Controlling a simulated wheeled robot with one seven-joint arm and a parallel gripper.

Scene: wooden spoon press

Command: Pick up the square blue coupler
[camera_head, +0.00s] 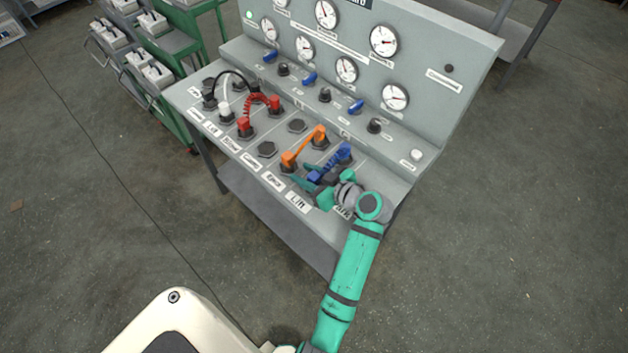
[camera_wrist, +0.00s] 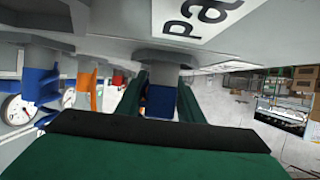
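The square blue coupler (camera_wrist: 160,100) sits at the middle of the wrist view, below a grey round fitting beside a white label. My gripper (camera_wrist: 160,108) has one green finger on each side of it. The fingers look spread, and I cannot tell whether either touches it. In the head view my gripper (camera_head: 318,186) is at the front right of the panel, and a small blue part (camera_head: 315,177) shows between its fingers. A second blue coupler (camera_head: 345,152) stands behind it and also shows at the left of the wrist view (camera_wrist: 40,84).
An orange coupler pair (camera_head: 304,146) stands just left of my gripper, with red couplers (camera_head: 245,125) farther left. The sloped gauge panel (camera_head: 440,110) rises behind. Blue and black knobs (camera_head: 374,126) line its lower face. Floor in front of the table is clear.

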